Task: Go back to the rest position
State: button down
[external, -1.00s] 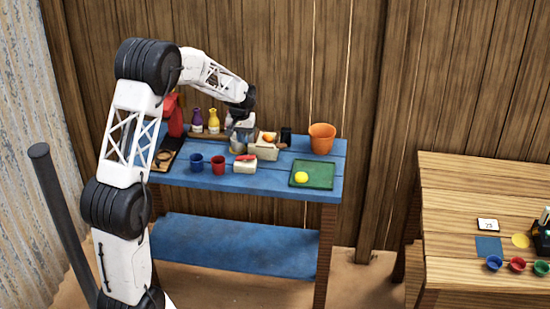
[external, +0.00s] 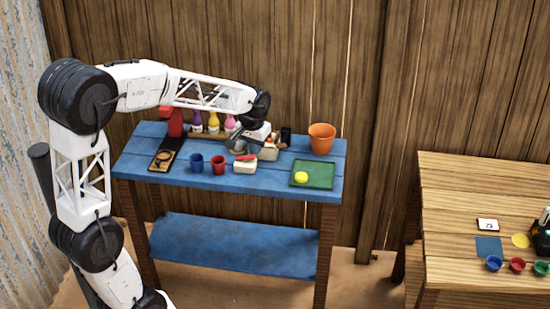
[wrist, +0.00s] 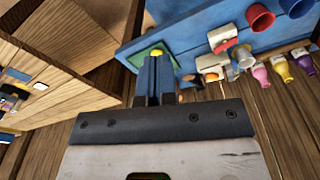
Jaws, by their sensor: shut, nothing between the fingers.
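My gripper (external: 236,146) is over the back middle of the blue table (external: 140,160), in front of the bottles. In the wrist view its dark fingers (wrist: 153,68) are together with nothing between them. The yellow ball (external: 301,177) lies on the green tray (external: 318,175) at the table's right. The ball also shows just past the fingertips in the wrist view (wrist: 156,52). My gripper and wrist partly hide the items behind them.
An orange bucket (external: 322,138) stands at the table's back right. Blue (external: 196,163) and red (external: 218,165) cups stand in front. Bottles (external: 213,122) line the back. A wooden table (external: 450,200) with cups stands at the right. The space above the blue table's right side is clear.

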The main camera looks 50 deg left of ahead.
jog(key=s+d+r+m, duration=0.1)
jog(key=s+d+m, duration=0.1)
jog(key=s+d, duration=0.7)
jog(key=s+d+r+m+t, duration=0.1)
jog(key=s+d+m, duration=0.2)
jog(key=s+d, duration=0.7)
jog(key=s, duration=0.6)
jog(key=shift+s+d+r+h, duration=0.25)
jog(key=shift+s+r+h, duration=0.05)
jog(key=shift+s+r, duration=0.05)
